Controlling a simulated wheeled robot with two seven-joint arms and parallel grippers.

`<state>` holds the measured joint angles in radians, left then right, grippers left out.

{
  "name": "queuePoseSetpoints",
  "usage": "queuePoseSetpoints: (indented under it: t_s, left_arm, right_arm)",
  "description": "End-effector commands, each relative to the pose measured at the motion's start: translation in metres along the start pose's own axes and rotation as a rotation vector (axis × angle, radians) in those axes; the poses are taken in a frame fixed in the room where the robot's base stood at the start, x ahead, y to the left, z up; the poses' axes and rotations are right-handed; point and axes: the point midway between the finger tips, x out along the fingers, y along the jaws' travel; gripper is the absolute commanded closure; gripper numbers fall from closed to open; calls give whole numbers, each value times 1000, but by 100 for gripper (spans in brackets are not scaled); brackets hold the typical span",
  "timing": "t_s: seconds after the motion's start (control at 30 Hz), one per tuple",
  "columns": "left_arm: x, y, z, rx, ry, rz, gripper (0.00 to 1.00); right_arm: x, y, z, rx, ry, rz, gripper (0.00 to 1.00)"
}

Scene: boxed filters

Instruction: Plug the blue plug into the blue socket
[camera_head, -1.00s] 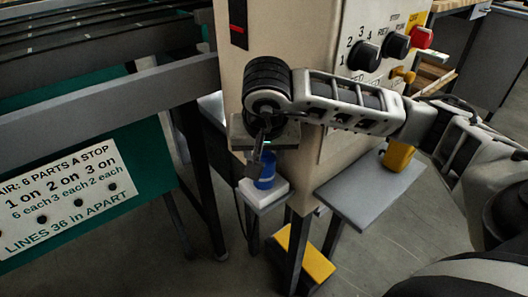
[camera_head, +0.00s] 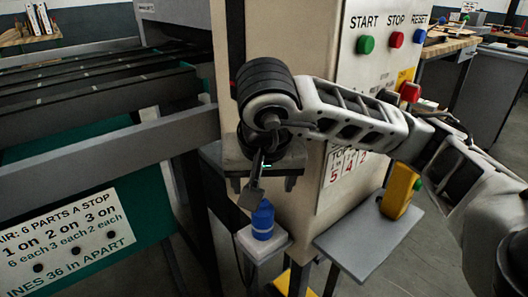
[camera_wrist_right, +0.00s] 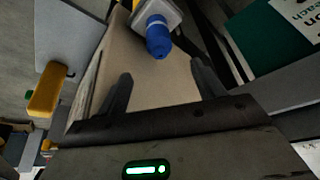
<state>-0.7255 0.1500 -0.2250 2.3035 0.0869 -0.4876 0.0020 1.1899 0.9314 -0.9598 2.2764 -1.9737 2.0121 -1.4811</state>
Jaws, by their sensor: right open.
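A blue plug-like part (camera_head: 263,221) with a pale band stands upright on a white block (camera_head: 262,245) low in front of the beige cabinet. It also shows in the right wrist view (camera_wrist_right: 158,38), at the top, beyond the fingertips. My right gripper (camera_head: 251,195) is above and slightly left of it, pointing down, apart from it. In the right wrist view my right gripper (camera_wrist_right: 164,82) is open, with nothing between its fingers. I cannot make out a separate blue socket. My left gripper is not in view.
A grey shelf (camera_head: 350,248) on the right bears a yellow box (camera_head: 399,190). The beige cabinet (camera_head: 295,50) carries start, stop and reset buttons close behind my right arm. A conveyor frame (camera_head: 110,140) with a sign stands left. A yellow item lies low below the block.

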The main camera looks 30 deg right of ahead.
Motion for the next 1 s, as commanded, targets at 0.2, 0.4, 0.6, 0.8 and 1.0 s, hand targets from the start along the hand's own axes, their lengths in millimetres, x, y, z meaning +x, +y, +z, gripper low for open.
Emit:
queuePoseSetpoints:
  t_s: [0.2,0.4,0.6,0.8,1.0]
  left_arm:
    - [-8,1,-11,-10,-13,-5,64]
    - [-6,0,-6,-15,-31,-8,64]
    - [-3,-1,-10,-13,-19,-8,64]
    - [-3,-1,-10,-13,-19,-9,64]
    - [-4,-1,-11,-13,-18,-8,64]
  right_arm:
    - [-46,0,-3,1,5,-1,32]
    - [-60,0,-1,1,1,0,32]
    - [-60,0,0,2,0,1,32]
    - [-60,0,0,2,0,1,32]
    - [-60,0,0,2,0,1,32]
